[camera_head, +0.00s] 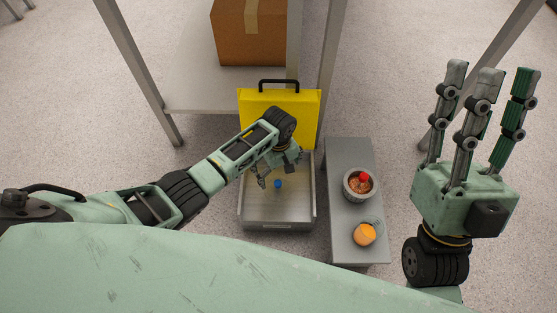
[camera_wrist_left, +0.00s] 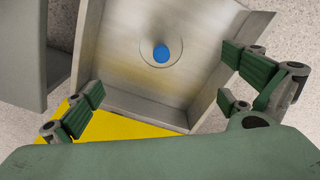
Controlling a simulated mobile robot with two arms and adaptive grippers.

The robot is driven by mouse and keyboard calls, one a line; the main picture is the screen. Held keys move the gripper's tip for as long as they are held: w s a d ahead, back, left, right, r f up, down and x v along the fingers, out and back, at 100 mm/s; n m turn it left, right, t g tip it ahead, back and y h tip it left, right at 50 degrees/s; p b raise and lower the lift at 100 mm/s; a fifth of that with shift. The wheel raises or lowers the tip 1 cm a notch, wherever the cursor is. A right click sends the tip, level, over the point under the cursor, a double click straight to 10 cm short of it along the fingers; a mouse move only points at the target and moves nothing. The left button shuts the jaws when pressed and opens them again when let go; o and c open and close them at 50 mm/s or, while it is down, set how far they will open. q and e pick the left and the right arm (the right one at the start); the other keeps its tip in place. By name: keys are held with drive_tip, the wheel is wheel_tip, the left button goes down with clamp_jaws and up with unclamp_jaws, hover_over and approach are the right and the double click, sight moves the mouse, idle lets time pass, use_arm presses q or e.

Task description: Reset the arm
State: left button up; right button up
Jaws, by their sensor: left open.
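My left gripper (camera_head: 273,177) is over the grey open tray (camera_head: 285,215), reaching in from the left. In the left wrist view its green fingers (camera_wrist_left: 165,95) are spread wide and nothing is between them. A small blue object (camera_head: 278,184) lies on the tray floor, apart from the fingers; it also shows in the left wrist view (camera_wrist_left: 161,54), inside a thin circle. My right gripper (camera_head: 483,118) is raised at the right with its fingers pointing up, spread apart and empty.
A yellow case (camera_head: 270,105) with a black handle stands behind the tray. A grey bench (camera_head: 345,155) to the right carries a bowl (camera_head: 350,193) with a red item in it and an orange item (camera_head: 365,235). A cardboard box (camera_head: 235,35) sits on a shelf (camera_head: 190,85) behind.

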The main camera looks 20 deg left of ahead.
use_arm(q)
drive_tip(key=shift+r, duration=2.75)
